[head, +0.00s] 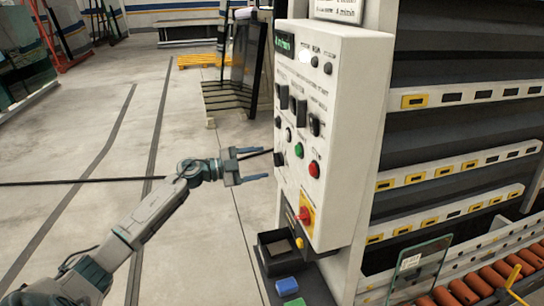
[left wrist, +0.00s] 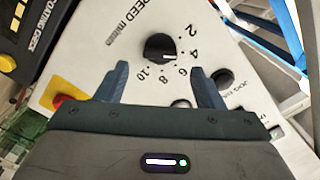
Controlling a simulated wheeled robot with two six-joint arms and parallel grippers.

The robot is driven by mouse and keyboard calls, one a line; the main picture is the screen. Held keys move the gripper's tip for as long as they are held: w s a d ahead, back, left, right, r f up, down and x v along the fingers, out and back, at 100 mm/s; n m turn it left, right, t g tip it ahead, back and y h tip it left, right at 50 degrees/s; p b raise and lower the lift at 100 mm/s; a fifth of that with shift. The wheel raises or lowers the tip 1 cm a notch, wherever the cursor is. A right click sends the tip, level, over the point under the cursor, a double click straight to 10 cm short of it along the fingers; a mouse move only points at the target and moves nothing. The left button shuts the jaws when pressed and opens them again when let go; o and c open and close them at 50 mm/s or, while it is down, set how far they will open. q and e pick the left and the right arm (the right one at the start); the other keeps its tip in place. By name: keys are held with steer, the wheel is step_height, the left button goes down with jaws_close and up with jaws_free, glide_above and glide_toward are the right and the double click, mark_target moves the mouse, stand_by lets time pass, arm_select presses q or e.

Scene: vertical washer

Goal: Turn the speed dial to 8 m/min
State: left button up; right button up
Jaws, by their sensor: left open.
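The speed dial (left wrist: 160,47) is a round black knob on the white panel, with 2, 4, 6, 8 and 10 printed around it and a SPEED m/min label beside it. Its pale mark appears to point near 4. In the head view, a black knob (head: 279,158) low on the panel's left side lies before my gripper; I cannot read its label there. My left gripper (head: 257,164) is open and empty, fingers toward the panel, apart from it. In the left wrist view, the fingers (left wrist: 158,75) spread to either side below the dial. My right gripper is not in view.
The white control panel (head: 345,110) carries several buttons and switches, a small green-lit display (head: 284,43) and a red emergency stop (head: 304,214) on yellow. A black tray (head: 275,247) sits below. Rollers (head: 470,290) and a glass pane (head: 418,270) are at right.

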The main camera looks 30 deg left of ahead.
mark_target(278, 160)
arm_select(q)
steer(key=shift+p+x, duration=0.75)
steer(key=shift+x, duration=1.6)
steer(key=shift+a, duration=0.1)
steer(key=shift+c, duration=0.4)
steer(key=c, duration=0.9)
steer(key=shift+f, duration=0.1)
